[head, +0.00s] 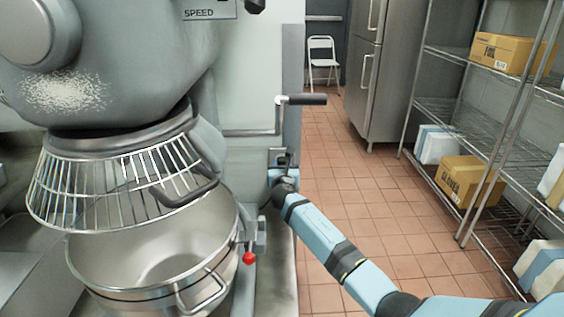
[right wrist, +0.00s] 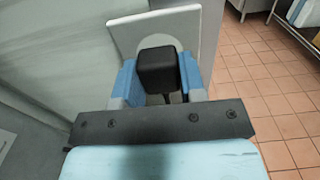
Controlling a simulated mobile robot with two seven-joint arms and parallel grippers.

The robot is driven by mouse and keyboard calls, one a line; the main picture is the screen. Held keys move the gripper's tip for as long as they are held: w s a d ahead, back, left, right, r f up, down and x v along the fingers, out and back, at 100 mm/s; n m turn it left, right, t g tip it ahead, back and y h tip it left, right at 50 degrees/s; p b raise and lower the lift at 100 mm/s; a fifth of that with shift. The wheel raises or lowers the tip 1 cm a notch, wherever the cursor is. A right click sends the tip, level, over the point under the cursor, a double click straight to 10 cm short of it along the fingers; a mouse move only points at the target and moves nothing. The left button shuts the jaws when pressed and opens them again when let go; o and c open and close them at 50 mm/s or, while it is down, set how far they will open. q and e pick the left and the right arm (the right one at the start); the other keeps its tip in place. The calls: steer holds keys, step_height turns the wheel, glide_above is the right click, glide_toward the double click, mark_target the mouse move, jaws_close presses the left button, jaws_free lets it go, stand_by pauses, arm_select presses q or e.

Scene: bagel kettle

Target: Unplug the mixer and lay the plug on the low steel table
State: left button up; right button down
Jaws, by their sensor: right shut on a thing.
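The big grey mixer (head: 110,60) stands at the left, with its wire guard (head: 110,185) and steel bowl (head: 165,255). My right gripper (head: 281,163) reaches to the side of the pale panel behind the mixer. In the right wrist view, its blue fingers (right wrist: 158,82) are shut on the black plug (right wrist: 158,70), one on each side. The plug sits in front of the round socket in a pale plate (right wrist: 190,28); how deep it is seated is hidden. A short dark cord hangs below the plug. My left gripper is out of view.
A steel surface (head: 35,265) shows at the lower left; I cannot tell whether it is the low steel table. A crank handle (head: 305,99) juts out above my right gripper. Wire shelving (head: 455,115) with boxes stands right. Tiled floor between is clear.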

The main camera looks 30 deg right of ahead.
steer(key=p+v, duration=0.3)
steer(key=v, duration=0.2)
stand_by(0.9)
steer(key=shift+s, duration=0.1)
